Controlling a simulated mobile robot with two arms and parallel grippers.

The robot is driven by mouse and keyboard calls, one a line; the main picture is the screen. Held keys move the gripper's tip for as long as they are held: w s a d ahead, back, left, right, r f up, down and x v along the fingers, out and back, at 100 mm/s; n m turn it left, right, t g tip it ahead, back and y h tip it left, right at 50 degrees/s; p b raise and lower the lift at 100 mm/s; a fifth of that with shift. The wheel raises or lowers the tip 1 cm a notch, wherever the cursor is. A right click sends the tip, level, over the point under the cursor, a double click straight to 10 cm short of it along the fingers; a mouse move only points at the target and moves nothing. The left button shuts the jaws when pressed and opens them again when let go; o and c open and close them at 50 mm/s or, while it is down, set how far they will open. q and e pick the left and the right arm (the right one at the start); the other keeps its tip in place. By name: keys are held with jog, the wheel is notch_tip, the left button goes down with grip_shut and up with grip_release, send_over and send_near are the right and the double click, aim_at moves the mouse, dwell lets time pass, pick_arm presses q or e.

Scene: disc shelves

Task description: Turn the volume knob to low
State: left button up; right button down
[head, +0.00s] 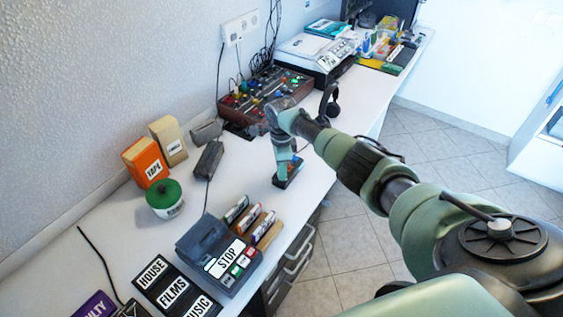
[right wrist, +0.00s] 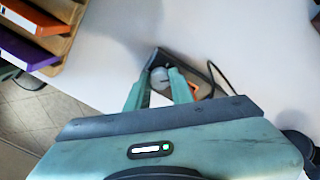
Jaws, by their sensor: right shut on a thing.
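A small dark box (head: 292,179) stands on the white desk below my right gripper (head: 286,161). In the right wrist view the box (right wrist: 206,80) has an orange patch and a round pale grey knob (right wrist: 159,75) on top. The two green fingers of my right gripper stand on either side of the knob, shut on it. The knob's pointer and any low or high marks are too small or hidden to read. In the head view the gripper hides the knob. My left gripper is out of view.
A cassette player with a STOP label (head: 228,262) and a wooden rack of cases (head: 262,229) stand nearer on the desk. A mixer board (head: 270,92), headphones (head: 331,103) and a printer (head: 312,60) are farther back. A cable runs beside the small box.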

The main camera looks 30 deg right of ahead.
jog(key=shift+a+r+n+p, duration=0.1)
jog(key=shift+r+n+p, duration=0.1)
jog(key=shift+n+p, duration=0.65)
jog(key=shift+f+n, duration=0.15)
jog(key=shift+n, duration=0.8)
jog(key=n, duration=0.2)
jog(key=shift+n, duration=0.4)
jog(key=n, duration=0.5)
jog(key=shift+p, duration=0.4)
jog(key=n, duration=0.6)
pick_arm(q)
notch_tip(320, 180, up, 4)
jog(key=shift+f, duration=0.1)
pick_arm(e)
jog(key=shift+w, duration=0.1)
jog(key=c, duration=1.2)
grip_release()
